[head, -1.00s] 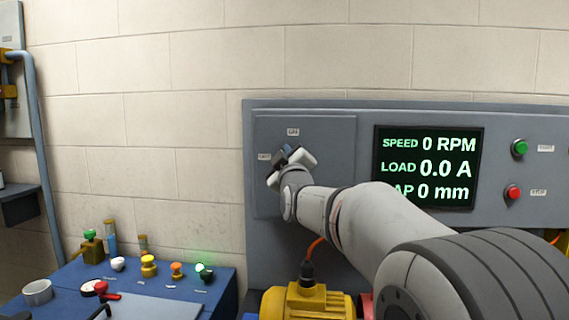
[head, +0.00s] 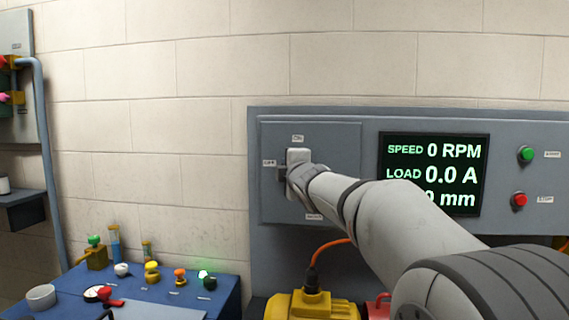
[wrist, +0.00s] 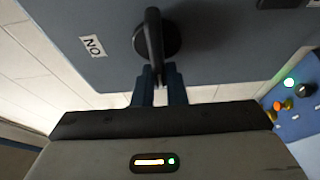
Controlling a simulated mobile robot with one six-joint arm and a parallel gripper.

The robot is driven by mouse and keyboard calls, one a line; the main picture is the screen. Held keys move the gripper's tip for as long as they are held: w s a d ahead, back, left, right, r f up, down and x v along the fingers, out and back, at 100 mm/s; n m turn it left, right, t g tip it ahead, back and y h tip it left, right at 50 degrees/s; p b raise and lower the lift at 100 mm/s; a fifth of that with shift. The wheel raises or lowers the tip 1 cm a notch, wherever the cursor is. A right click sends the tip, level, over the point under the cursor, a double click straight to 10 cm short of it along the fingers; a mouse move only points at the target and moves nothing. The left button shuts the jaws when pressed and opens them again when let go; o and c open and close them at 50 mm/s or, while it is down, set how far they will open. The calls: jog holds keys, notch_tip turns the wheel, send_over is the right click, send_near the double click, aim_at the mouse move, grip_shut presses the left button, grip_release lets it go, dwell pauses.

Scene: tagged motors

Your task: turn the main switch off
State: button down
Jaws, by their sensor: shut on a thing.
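The main switch, a black rotary knob (wrist: 143,40) with a bar handle, sits on the grey panel in the wrist view. The end of its bar lies between the two dark fingers of my gripper (wrist: 158,78), which are shut on it. The bar points toward my gripper, not toward the ON label (wrist: 92,46) at its side. In the head view my gripper (head: 290,174) is against the panel, over the knob, just right of the OFF label (head: 269,162) and below the ON label (head: 298,138). The knob is mostly hidden there.
A display (head: 432,174) reads 0 RPM and 0.0 A. A green button (head: 526,154) and a red button (head: 519,200) are at its right. A yellow motor (head: 310,306) stands below. A blue bench (head: 225,296) with small parts is at the lower left.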

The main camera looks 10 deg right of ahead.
jog(key=shift+d+f, duration=0.1)
jog(key=shift+f, duration=0.1)
dwell(0.4)
jog(key=c, duration=1.5)
grip_release()
jog(key=shift+w+d, duration=0.1)
jog(key=shift+r, duration=0.1)
jog(key=s, duration=0.7)
jog(key=shift+s+d, duration=0.3)
jog(key=shift+s, duration=0.1)
